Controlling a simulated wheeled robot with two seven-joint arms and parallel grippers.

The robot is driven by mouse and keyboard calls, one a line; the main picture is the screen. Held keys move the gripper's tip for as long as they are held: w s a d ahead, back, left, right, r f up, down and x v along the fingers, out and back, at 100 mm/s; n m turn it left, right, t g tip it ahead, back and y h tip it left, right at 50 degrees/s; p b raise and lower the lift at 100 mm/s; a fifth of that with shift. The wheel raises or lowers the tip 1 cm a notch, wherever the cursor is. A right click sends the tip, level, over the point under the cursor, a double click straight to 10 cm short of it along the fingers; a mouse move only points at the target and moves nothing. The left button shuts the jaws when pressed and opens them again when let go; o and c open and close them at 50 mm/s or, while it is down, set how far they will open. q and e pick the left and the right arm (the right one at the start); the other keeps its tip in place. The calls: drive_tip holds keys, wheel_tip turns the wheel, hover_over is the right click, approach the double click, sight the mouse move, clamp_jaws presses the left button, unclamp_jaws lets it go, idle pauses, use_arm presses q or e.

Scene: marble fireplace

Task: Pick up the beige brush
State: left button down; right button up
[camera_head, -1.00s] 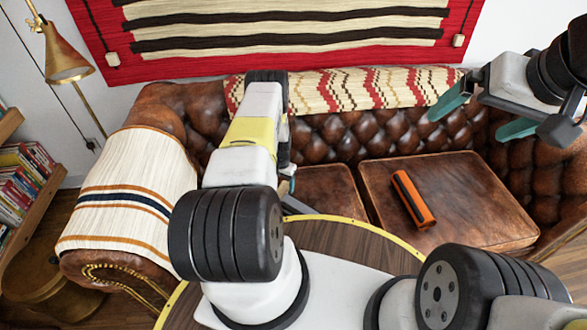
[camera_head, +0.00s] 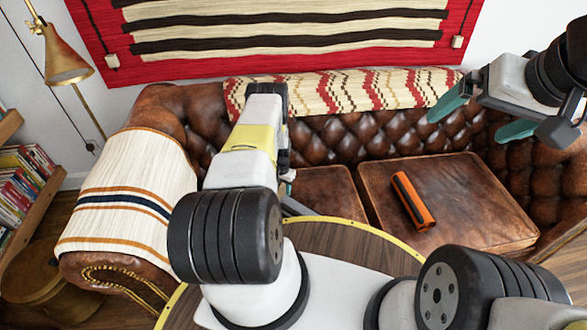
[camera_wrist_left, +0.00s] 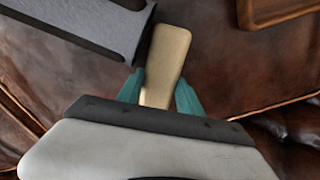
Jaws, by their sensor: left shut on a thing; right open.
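The beige brush (camera_wrist_left: 167,58) shows in the left wrist view as a flat, tan piece with rounded corners, standing between the two teal fingers of my left gripper (camera_wrist_left: 160,84). The left gripper is shut on it. Brown leather of the sofa lies behind it. The lower part of the brush is hidden by the gripper body. In the head view the left arm hides the brush and most of the left gripper. My right gripper (camera_head: 482,118) is open and empty, above the right part of the sofa, apart from the brush.
The brown leather sofa (camera_head: 430,195) carries an orange and black object (camera_head: 412,200) on its right cushion. A round wooden table (camera_head: 340,245) with a yellow rim stands in front. A brass lamp (camera_head: 66,62) and bookshelf (camera_head: 35,185) are at the left. A striped blanket (camera_head: 130,190) covers the left armrest.

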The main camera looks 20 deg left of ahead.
use_arm(q)
drive_tip(key=shift+r, duration=0.1)
drive_tip(key=r, duration=0.2)
drive_tip(key=a+r, duration=0.1)
drive_tip(key=r, duration=0.4)
drive_tip(key=shift+s+a, duration=0.15)
drive_tip(key=shift+s, duration=0.2)
drive_tip(key=s+a, duration=0.4)
drive_tip(key=a, duration=0.4)
drive_tip(key=s+a, duration=0.4)
drive_tip(key=a, duration=0.4)
drive_tip(key=shift+a, duration=0.4)
drive_tip(key=shift+f, duration=0.1)
